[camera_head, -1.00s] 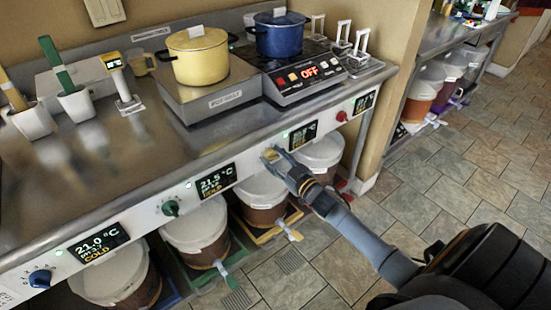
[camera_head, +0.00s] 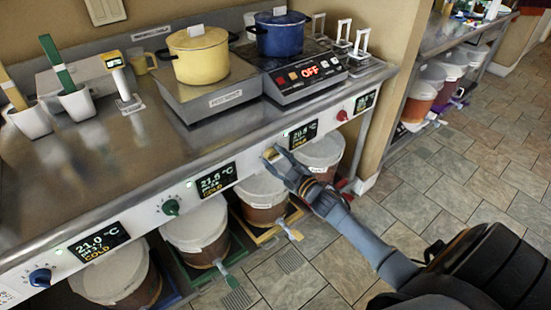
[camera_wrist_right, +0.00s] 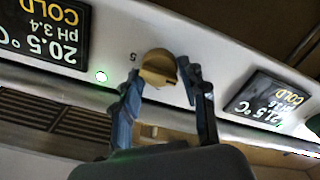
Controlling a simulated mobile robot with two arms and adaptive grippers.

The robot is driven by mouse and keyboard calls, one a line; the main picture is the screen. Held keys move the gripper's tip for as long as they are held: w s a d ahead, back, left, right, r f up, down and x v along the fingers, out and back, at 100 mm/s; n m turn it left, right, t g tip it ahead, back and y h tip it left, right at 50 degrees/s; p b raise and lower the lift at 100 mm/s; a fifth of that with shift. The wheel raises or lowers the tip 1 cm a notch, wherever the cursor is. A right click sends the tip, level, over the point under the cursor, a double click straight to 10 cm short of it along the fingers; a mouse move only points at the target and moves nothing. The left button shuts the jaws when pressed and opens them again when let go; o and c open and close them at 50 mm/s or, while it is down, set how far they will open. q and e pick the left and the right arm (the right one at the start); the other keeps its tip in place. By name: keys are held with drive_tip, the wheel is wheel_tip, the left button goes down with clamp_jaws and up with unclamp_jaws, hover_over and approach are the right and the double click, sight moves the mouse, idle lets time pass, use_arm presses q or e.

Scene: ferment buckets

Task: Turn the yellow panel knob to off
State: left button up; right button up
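The yellow knob (camera_wrist_right: 158,68) is on the pale front panel, between two dark displays in the wrist view. In the head view it shows at the tip of my right gripper (camera_head: 276,160), partly covered by the fingers. In the wrist view my right gripper (camera_wrist_right: 160,78) has one finger on each side of the knob, close against its edges, and appears shut on it. The knob's pointer and its off mark cannot be made out. A small green light (camera_wrist_right: 101,77) glows beside the knob. My left gripper is not in view.
A green knob (camera_head: 171,208), a blue knob (camera_head: 40,277) and a red knob (camera_head: 342,115) sit along the same panel (camera_head: 140,222). Lidded buckets (camera_head: 262,190) stand below it. Yellow and blue pots stand on the counter. The tiled floor at right is open.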

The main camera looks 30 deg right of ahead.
drive_tip(key=shift+o, duration=1.1)
drive_tip(key=shift+s, duration=0.15)
drive_tip(key=s, duration=1.1)
drive_tip(key=shift+s+d, duration=0.35)
drive_tip(key=shift+d, duration=0.1)
drive_tip(key=shift+f, duration=0.1)
